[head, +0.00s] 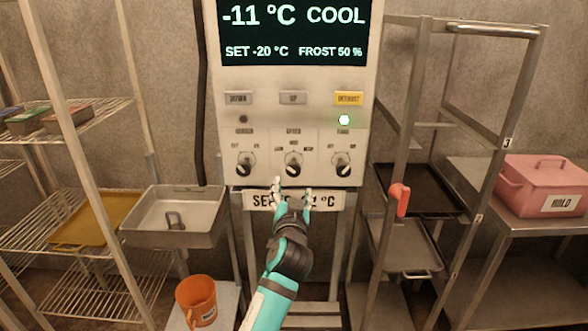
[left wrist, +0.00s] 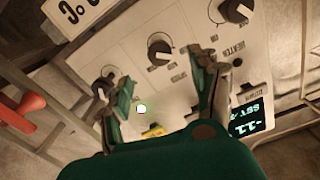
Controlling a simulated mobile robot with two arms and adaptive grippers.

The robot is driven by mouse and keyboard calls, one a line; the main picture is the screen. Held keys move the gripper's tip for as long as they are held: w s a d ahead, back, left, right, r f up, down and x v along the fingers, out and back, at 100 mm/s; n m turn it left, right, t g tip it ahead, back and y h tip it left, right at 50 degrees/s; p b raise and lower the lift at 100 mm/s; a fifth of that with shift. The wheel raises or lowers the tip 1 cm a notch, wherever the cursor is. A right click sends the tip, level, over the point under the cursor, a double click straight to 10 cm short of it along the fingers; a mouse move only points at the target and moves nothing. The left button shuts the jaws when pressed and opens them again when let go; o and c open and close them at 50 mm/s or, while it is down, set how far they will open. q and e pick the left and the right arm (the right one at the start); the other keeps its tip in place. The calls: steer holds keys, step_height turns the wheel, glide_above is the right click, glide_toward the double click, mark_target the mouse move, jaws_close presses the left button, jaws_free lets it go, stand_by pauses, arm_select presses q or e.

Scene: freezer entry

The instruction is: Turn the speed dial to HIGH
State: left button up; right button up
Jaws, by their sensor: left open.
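The speed dial (head: 293,168) is the middle of three black knobs on the white control panel (head: 232,79). Small position labels sit above it, too small to read surely. I cannot tell which one its pointer marks. My left gripper (head: 293,187) is open and empty in front of the panel, just below the speed dial in the head view. In the left wrist view the panel appears turned around. There the speed dial (left wrist: 159,50) lies between and beyond the open fingers of the gripper (left wrist: 165,70), with no visible contact. My right gripper is not in view.
The left dial (head: 246,168) and the right dial (head: 341,168) flank it. A metal sink (head: 205,232) stands left; a rack with a red handle (head: 400,198) stands right.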

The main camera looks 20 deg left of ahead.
mark_target(293, 172)
arm_select(q)
steer(key=x, duration=1)
steer(key=shift+w+f+p, duration=0.1)
steer(key=shift+w+p, duration=0.15)
steer(key=shift+p, duration=0.1)
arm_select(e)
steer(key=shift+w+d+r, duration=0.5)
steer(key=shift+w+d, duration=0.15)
arm_select(q)
steer(key=c, duration=1.2)
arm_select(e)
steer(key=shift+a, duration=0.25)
